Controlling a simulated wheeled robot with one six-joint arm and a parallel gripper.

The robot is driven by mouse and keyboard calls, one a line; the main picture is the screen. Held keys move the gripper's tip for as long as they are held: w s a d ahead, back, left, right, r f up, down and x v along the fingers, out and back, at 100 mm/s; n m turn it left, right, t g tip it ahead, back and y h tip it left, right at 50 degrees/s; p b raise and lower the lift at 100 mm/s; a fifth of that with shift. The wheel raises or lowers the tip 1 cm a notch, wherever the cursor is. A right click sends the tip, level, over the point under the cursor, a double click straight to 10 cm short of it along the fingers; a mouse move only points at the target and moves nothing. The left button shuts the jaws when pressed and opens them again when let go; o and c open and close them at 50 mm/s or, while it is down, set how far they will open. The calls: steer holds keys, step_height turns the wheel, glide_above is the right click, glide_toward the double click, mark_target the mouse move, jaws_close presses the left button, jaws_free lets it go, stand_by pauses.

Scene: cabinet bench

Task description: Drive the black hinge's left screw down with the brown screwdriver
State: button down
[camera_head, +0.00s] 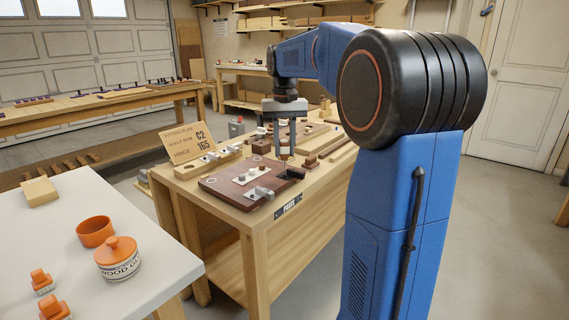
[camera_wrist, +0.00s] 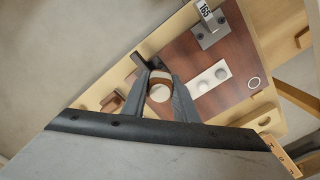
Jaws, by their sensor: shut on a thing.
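My gripper (camera_head: 284,152) is above the front right part of the dark red-brown board (camera_head: 222,186). It is shut on the brown screwdriver, which shows in the wrist view as a round brown and white end (camera_wrist: 160,88) between the two grey fingers (camera_wrist: 162,95). A black piece that looks like the black hinge (camera_head: 293,174) sits at the board's right end, close below my gripper. In the wrist view a dark part (camera_wrist: 141,62) shows just past the fingers. The hinge's screws are too small or hidden to tell, and I cannot tell whether the screwdriver tip touches one.
A white plate with round heads (camera_head: 244,175) and a grey metal block (camera_head: 261,193) lie on the board. A sign card (camera_head: 188,142) stands behind it. Small wooden blocks (camera_head: 311,161) are to the right. A separate grey table (camera_head: 135,213) at left holds an orange-lidded jar (camera_head: 118,259).

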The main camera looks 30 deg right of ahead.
step_height(320, 180, up, 4)
steer(key=shift+r, duration=0.1)
steer(key=shift+s+f, duration=0.1)
steer(key=shift+f, duration=2.9)
steer(key=shift+f, duration=0.4)
